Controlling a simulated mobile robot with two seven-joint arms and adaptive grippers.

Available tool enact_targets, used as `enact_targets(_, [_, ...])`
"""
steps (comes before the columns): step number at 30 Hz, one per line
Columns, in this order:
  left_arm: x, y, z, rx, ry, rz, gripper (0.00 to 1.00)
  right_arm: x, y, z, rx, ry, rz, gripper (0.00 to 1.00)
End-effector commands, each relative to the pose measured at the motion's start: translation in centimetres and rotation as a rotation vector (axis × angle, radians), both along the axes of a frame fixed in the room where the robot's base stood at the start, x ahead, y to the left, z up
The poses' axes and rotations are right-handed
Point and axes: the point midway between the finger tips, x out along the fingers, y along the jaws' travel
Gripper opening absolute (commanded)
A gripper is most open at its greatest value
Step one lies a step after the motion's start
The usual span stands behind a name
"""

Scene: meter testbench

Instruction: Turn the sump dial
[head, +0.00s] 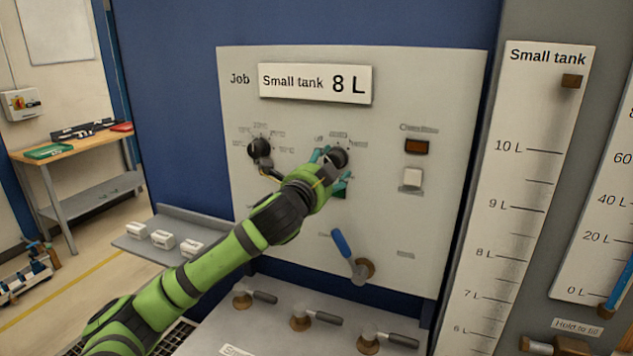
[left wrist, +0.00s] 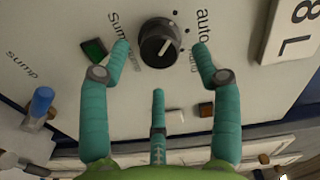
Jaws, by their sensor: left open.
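The sump dial is a round black knob (head: 337,158) on the pale upright panel (head: 420,220). In the left wrist view the dial (left wrist: 160,43) has a white pointer mark, with "auto" and partly hidden "Sum..." lettering beside it. My left gripper (head: 332,168) is open in front of the dial. In the left wrist view its teal fingers (left wrist: 160,56) stand on both sides of the knob, with a third finger below. Whether any finger touches the knob cannot be told. My right gripper is in neither view.
Another black dial (head: 260,147) is left of the sump dial. A green square (left wrist: 93,50) is close to one finger. A blue-handled lever (head: 342,244) sticks out below. Several grey-handled valves (head: 302,318) line the lower ledge. A small shelf (head: 195,226) juts out at left.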

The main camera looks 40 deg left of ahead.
Motion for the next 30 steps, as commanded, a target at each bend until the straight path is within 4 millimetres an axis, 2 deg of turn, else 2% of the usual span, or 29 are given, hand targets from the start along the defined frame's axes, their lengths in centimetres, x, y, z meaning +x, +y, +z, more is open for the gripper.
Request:
enact_targets(6, [-4.5, -1.2, -0.1, 0.004, 0.004, -0.003, 0.64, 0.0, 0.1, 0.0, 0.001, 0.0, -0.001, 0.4])
enact_targets(12, [-7.3, -1.9, -0.2, 0.001, 0.004, -0.003, 0.64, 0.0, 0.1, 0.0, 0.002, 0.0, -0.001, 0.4])
enact_targets(18, [-8.4, -2.2, -0.1, -0.001, 0.002, -0.004, 0.64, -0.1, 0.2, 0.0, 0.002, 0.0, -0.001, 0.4])
enact_targets(30, [-8.4, -2.3, -0.1, 0.0, 0.001, -0.002, 0.64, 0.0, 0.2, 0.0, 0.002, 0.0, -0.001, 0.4])
